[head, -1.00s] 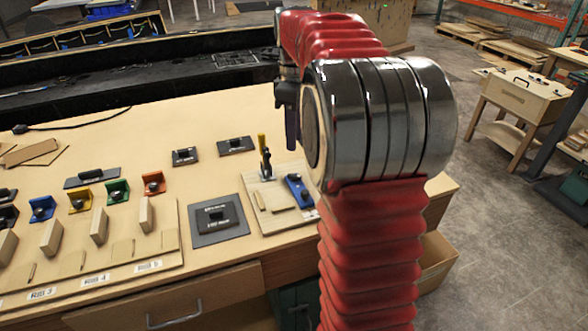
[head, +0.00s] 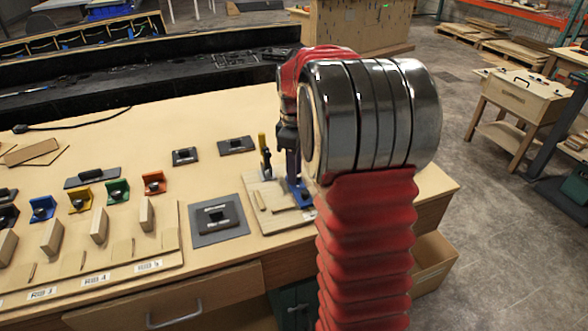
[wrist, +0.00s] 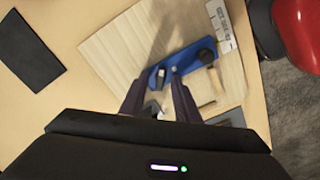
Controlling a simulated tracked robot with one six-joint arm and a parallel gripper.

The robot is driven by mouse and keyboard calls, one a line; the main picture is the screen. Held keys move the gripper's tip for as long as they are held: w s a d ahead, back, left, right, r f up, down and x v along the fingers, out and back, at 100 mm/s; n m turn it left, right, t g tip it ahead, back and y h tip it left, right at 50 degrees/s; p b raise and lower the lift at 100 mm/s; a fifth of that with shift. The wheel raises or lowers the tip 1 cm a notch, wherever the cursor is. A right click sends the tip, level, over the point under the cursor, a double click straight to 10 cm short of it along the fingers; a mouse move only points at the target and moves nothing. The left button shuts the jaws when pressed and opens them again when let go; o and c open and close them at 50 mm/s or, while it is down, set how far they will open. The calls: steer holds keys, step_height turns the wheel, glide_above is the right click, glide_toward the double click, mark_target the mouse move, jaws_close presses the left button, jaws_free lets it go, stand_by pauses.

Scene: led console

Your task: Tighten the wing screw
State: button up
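The blue bracket (head: 301,194) sits on the right side of a light wooden board (head: 274,216), partly hidden by my gripper. In the head view my gripper (head: 293,178) hangs upright just over the blue bracket.
A yellow-handled clamp (head: 263,150) stands close left of my gripper on the board. A dark plate (head: 217,222) lies left of the board. Several coloured brackets, such as the red one (head: 153,183), stand farther left. An open drawer (head: 432,262) is at the right.

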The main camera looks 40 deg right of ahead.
steer(key=shift+c, duration=0.4)
jaws_close()
steer(key=shift+m, duration=0.4)
steer(key=m, duration=0.9)
steer(key=shift+r+m, duration=0.1)
steer(key=shift+m, duration=0.2)
steer(key=shift+w, duration=0.1)
stand_by(0.3)
steer(key=shift+o, duration=0.4)
jaws_free()
